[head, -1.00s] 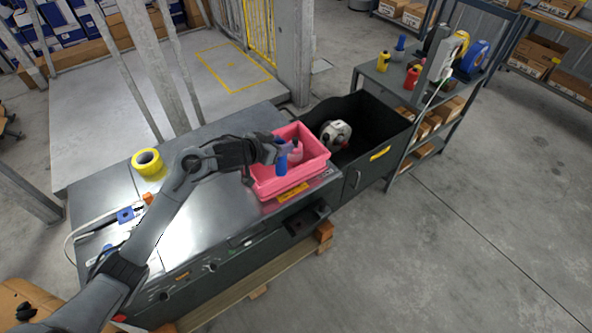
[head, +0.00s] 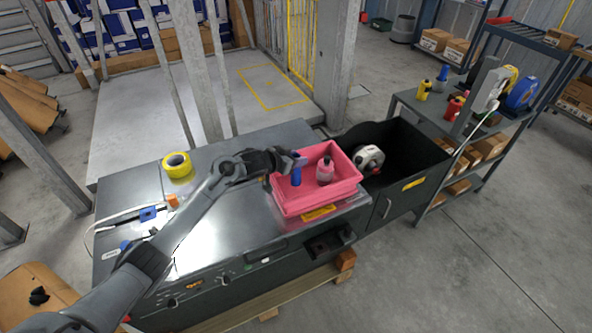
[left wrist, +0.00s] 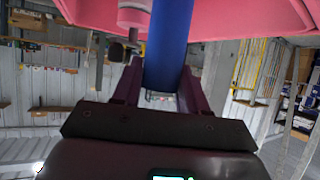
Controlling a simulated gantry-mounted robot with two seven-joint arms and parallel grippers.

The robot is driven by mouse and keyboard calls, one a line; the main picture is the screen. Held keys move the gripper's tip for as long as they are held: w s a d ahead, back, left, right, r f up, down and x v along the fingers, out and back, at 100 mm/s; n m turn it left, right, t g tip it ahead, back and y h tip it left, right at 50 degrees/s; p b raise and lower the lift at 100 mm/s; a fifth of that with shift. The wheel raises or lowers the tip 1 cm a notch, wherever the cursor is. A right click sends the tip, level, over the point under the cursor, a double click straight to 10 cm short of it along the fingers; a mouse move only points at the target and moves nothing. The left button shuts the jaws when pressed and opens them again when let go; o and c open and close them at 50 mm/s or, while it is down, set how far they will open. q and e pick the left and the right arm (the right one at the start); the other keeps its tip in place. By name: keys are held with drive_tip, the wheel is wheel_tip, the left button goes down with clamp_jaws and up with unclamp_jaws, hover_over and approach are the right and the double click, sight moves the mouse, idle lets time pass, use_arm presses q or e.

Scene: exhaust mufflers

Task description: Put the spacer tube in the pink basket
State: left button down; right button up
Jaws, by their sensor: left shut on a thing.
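The pink basket (head: 290,207) sits on the grey metal workbench, at its right end. My left gripper (head: 291,161) is over the left part of the basket, shut on a blue tube, the spacer tube (head: 296,177). The tube hangs roughly upright below the fingers; whether its lower end touches the basket floor I cannot tell. In the left wrist view the blue tube (left wrist: 168,40) runs between the two fingers, with the pink basket (left wrist: 240,18) beyond. My right gripper is not in view.
A pink bottle (head: 325,171) stands in the basket, right of the tube. Yellow tape (head: 177,165) lies on the workbench (head: 220,240). A black bin (head: 400,160) with a white and grey device (head: 369,158) adjoins on the right. A shelf (head: 440,115) stands beyond.

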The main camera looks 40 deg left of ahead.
use_arm(q)
drive_tip(key=shift+f+b, duration=0.65)
drive_tip(key=shift+f, duration=1.55)
drive_tip(key=shift+f, duration=0.15)
drive_tip(key=c, duration=0.6)
unclamp_jaws()
